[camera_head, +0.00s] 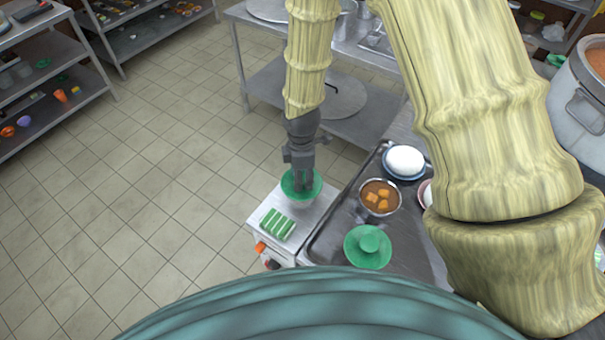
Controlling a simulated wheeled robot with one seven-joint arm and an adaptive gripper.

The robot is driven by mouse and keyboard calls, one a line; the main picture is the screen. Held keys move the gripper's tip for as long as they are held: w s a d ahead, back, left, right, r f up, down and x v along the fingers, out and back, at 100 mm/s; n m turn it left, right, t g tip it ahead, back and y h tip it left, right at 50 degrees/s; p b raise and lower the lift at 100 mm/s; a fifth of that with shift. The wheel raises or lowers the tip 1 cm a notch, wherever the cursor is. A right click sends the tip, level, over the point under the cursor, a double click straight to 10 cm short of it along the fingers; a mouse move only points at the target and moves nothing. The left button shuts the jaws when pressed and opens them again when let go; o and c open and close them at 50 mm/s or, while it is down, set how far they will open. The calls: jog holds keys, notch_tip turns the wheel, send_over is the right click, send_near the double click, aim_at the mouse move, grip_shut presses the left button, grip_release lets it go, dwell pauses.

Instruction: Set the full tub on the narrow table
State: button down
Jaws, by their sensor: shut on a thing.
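My gripper (301,178) points down and is shut on a round green piece (314,188), wide like a lid or bowl rim. A pale body, perhaps a tub, shows just under the green piece. I cannot tell whether they are one thing, or whether the pale body touches the surface below. A metal bowl (379,207) full of brown liquid and orange chunks stands on the dark tray to the right.
A green and white striped block (277,224) lies on the narrow top, close in front. A green lid-like piece with a knob (369,247) and a white rounded thing on a blue dish (405,162) are on the dark tray (330,237). Open tiled floor (150,200) lies left.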

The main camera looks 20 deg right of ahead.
jog(key=shift+w+f, duration=0.1)
jog(key=shift+f, duration=0.1)
jog(key=c, duration=0.9)
grip_release()
jog(key=shift+r+b, duration=1.85)
jog(key=shift+r, duration=4.35)
